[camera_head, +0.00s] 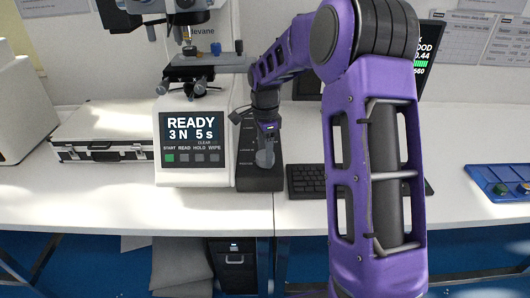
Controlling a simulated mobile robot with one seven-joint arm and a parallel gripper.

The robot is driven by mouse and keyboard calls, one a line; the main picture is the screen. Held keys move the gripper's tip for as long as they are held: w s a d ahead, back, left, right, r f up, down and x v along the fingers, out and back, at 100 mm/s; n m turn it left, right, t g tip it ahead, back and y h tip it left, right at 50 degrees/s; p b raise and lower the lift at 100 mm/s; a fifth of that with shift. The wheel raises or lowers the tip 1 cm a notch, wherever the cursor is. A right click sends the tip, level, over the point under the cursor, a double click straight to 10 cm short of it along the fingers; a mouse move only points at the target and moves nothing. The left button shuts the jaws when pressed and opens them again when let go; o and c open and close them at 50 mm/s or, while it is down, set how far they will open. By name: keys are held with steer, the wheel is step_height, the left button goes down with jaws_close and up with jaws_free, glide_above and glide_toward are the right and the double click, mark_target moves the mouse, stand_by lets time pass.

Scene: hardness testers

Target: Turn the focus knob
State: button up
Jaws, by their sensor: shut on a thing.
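The hardness tester (222,172) stands on the white bench, left of centre, with a lit front screen (192,138) reading "READY 3 N 5 s". A dark base block (247,177) adjoins its right side. My gripper (266,146) points down over this block and is shut on a small grey, rounded part (265,160), which looks like the focus knob. The fingers and wrist cover much of it, so the exact grip and the knob's angle cannot be told. The specimen stage (208,66) sits above the screen, under the tester's head.
A silver case (105,137) lies left of the tester. A black keyboard (306,180) lies close to the right of my gripper, partly behind my purple arm. A blue panel with knobs (502,180) is at the far right. The bench's front strip is clear.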

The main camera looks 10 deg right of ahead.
steer(key=n+p, duration=0.1)
steer(key=n, duration=0.3)
steer(key=shift+r+n+p, duration=0.15)
steer(key=shift+n+p, duration=0.15)
steer(key=shift+p, duration=0.1)
steer(key=n+p, duration=0.1)
steer(key=n, duration=0.4)
steer(key=shift+p, duration=0.35)
steer(key=n+p, duration=0.1)
steer(key=n, duration=0.4)
steer(key=n+p, duration=0.1)
steer(key=n, duration=0.4)
steer(key=shift+p, duration=0.3)
steer(key=n+p, duration=0.1)
steer(key=n, duration=0.4)
steer(key=shift+n, duration=0.4)
steer(key=n+p, duration=0.1)
steer(key=n, duration=0.3)
steer(key=shift+n, duration=0.3)
steer(key=n, duration=0.4)
steer(key=shift+n, duration=0.3)
steer(key=n, duration=0.4)
steer(key=shift+n, duration=0.4)
